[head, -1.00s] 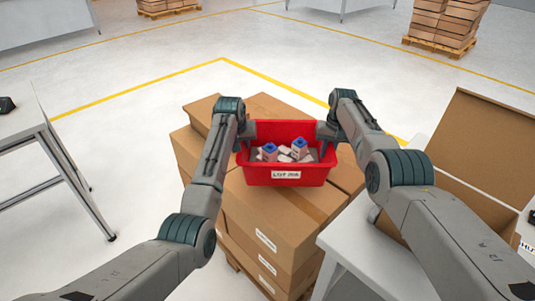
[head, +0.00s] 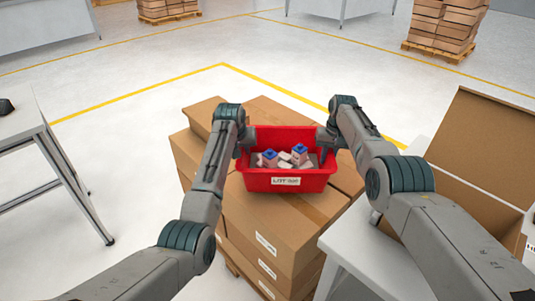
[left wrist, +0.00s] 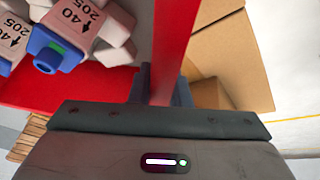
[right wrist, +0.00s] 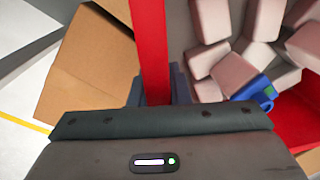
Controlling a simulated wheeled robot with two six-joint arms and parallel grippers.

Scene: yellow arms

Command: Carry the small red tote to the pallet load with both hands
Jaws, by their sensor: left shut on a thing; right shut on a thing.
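The small red tote (head: 286,182) is upright over the top of the pallet load (head: 265,212), a stack of brown cartons. I cannot tell whether its base touches the cartons. It holds several pale blocks and blue-capped pieces and has a white label in front. My left gripper (head: 240,148) is shut on the tote's left wall; the wall also shows between its fingers in the left wrist view (left wrist: 172,50). My right gripper (head: 326,146) is shut on the right wall, which shows between its fingers in the right wrist view (right wrist: 150,50).
A grey table with an open cardboard box (head: 480,150) stands at the right, close to the load. Another table (head: 30,130) is at the left. More loaded pallets (head: 443,25) stand far back. Floor with yellow lines is clear behind the load.

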